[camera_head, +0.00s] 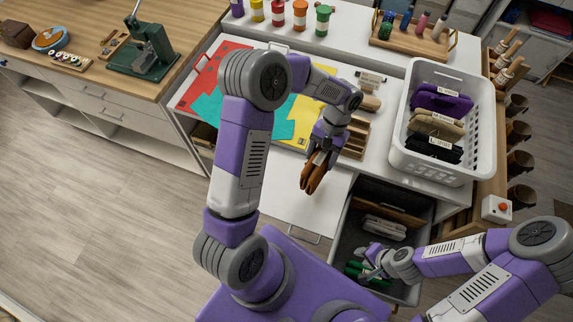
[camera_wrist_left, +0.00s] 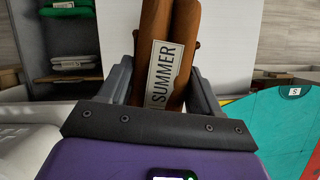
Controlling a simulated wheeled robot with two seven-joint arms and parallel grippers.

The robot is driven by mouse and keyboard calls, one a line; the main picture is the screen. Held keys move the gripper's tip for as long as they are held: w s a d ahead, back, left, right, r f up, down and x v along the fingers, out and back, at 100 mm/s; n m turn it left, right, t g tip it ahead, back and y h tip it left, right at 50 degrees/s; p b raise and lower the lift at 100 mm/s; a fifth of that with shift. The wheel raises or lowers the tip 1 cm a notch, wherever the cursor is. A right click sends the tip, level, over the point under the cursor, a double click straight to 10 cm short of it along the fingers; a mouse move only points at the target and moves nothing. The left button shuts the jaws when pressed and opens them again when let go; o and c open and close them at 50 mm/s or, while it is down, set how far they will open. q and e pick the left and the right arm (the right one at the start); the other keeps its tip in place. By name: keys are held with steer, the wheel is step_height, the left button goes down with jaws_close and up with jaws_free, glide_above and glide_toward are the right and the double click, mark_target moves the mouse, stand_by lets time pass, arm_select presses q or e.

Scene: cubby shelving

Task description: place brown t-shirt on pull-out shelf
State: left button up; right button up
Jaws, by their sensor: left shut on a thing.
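The brown t-shirt (camera_head: 314,178) is folded into a narrow bundle and hangs from my left gripper (camera_head: 324,151). In the left wrist view the brown t-shirt (camera_wrist_left: 188,40) stands between the two fingers of my left gripper (camera_wrist_left: 162,88), with a "SUMMER" tag on it. The white pull-out shelf (camera_head: 290,208) extends from the counter below and left of the shirt, and its visible top is bare.
The open grey drawer (camera_head: 348,238) holds folded pale and green items. A white basket (camera_head: 407,160) with several folded clothes stands on the counter at right. A wooden rack (camera_head: 355,137) stands near the left gripper.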

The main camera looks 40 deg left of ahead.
arm_select(q)
steer(key=n, duration=0.1)
steer(key=s+a+n+h, duration=0.1)
steer(key=n, duration=0.2)
steer(key=shift+s+a+r+n+t+h, duration=0.15)
steer(key=shift+a+r+n+t+h, duration=0.15)
steer(key=shift+a+n+h, duration=0.1)
steer(key=s+a+r+n+t+h, duration=0.25)
steer(key=s+n+t, duration=0.25)
steer(key=n, duration=1)
steer(key=f, duration=0.7)
steer(key=a+f+b, duration=0.1)
steer(key=f, duration=0.2)
steer(key=shift+w+f, duration=0.1)
steer(key=shift+f, duration=0.15)
steer(key=shift+f+y, duration=0.15)
steer(key=shift+y, duration=0.1)
steer(key=o, duration=1.1)
steer(key=shift+o, duration=0.2)
arm_select(e)
steer(key=shift+w+a+f, duration=0.15)
steer(key=shift+w+f, duration=0.05)
steer(key=shift+f, duration=0.35)
